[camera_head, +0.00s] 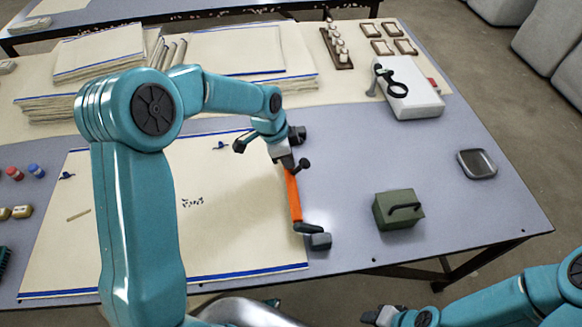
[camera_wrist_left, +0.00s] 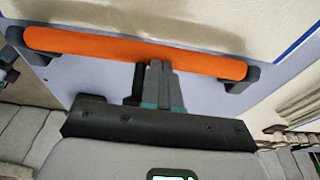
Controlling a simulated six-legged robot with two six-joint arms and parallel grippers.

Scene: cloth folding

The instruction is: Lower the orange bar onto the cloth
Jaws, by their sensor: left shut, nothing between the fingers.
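A cream cloth (camera_head: 235,225) with blue edge stripes lies spread on the table. The orange bar (camera_head: 293,196) with dark end brackets runs along the cloth's right edge in the head view. The bar also spans the top of the left wrist view (camera_wrist_left: 110,45). I cannot tell whether it touches the cloth. My left gripper (camera_head: 289,163) is at the bar's far part, its fingers (camera_wrist_left: 158,70) close together beside the bar, shut and empty. My right gripper (camera_head: 378,316) is at the bottom edge, away from the bar; its jaw state is unclear.
A green box with a handle (camera_head: 398,209) and a dark tray (camera_head: 477,164) stand to the right. A white case (camera_head: 410,92) is at the back right. Folded cloth stacks (camera_head: 98,55) lie at the back. The table between bar and green box is clear.

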